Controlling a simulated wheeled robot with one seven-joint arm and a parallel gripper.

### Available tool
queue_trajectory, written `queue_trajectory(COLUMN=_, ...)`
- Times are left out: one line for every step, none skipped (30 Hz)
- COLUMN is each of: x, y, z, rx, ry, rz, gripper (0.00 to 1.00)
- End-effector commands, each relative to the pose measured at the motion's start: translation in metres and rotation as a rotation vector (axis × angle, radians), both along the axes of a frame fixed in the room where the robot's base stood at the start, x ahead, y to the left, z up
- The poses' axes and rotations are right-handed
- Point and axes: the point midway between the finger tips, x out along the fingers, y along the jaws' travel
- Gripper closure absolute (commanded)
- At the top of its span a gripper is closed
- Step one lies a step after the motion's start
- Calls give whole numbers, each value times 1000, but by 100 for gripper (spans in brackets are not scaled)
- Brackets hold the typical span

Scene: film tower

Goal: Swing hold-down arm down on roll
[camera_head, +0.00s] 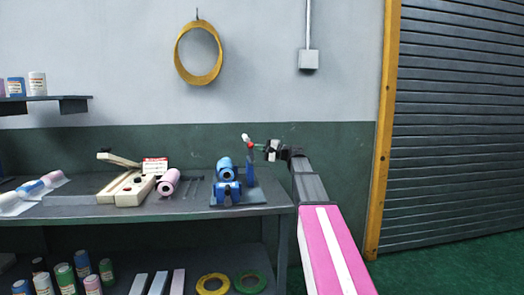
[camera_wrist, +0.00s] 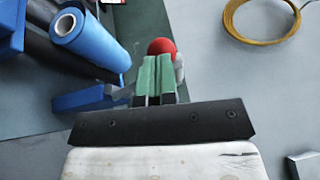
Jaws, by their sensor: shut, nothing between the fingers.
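The blue film stand (camera_head: 249,188) is on the bench, with a blue roll (camera_head: 224,168) in it; the roll also shows in the wrist view (camera_wrist: 90,40). The hold-down arm (camera_head: 249,163) stands raised at the stand's right side, its red knob (camera_head: 248,141) at the top. My gripper (camera_head: 266,149) is just right of the raised arm at about knob height. In the wrist view my green fingers (camera_wrist: 157,68) are shut and empty. The red knob (camera_wrist: 161,46) shows just past the fingertips; whether they touch is unclear.
The grey bench (camera_head: 140,212) also holds a pink roll (camera_head: 168,182) and a cream sealer (camera_head: 134,190) left of the stand. Cans and tape rolls (camera_head: 213,284) fill the lower shelf. A yellow ring (camera_head: 198,54) hangs on the wall. The space right of the bench is open floor.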

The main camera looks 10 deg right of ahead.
Motion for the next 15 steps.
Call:
queue_trajectory(x=0, y=5, z=3, rx=-43, ry=-2, rz=2, gripper=100)
queue_trajectory(x=0, y=8, z=4, rx=-70, ry=-3, rz=2, gripper=100)
queue_trajectory(x=0, y=12, z=5, rx=-109, ry=-1, rz=3, gripper=100)
queue_trajectory(x=0, y=15, z=5, rx=-137, ry=-1, rz=2, gripper=100)
queue_trajectory(x=0, y=17, z=5, rx=-166, ry=-2, rz=2, gripper=100)
queue_trajectory(x=0, y=21, z=6, rx=-204, ry=-2, rz=1, gripper=100)
queue_trajectory(x=0, y=24, z=6, rx=-233, ry=-2, rz=1, gripper=100)
queue_trajectory(x=0, y=27, z=6, rx=-261, ry=-1, rz=1, gripper=100)
queue_trajectory(x=0, y=31, z=6, rx=-299, ry=0, rz=1, gripper=100)
queue_trajectory(x=0, y=34, z=6, rx=-327, ry=-1, rz=2, gripper=100)
queue_trajectory(x=0, y=37, z=6, rx=-357, ry=-2, rz=2, gripper=100)
queue_trajectory(x=0, y=40, z=6, rx=-394, ry=-1, rz=2, gripper=100)
queue_trajectory(x=0, y=43, z=5, rx=-423, ry=-2, rz=2, gripper=100)
queue_trajectory(x=0, y=45, z=4, rx=-452, ry=-1, rz=2, gripper=100)
queue_trajectory(x=0, y=50, z=3, rx=-489, ry=-1, rz=3, gripper=100)
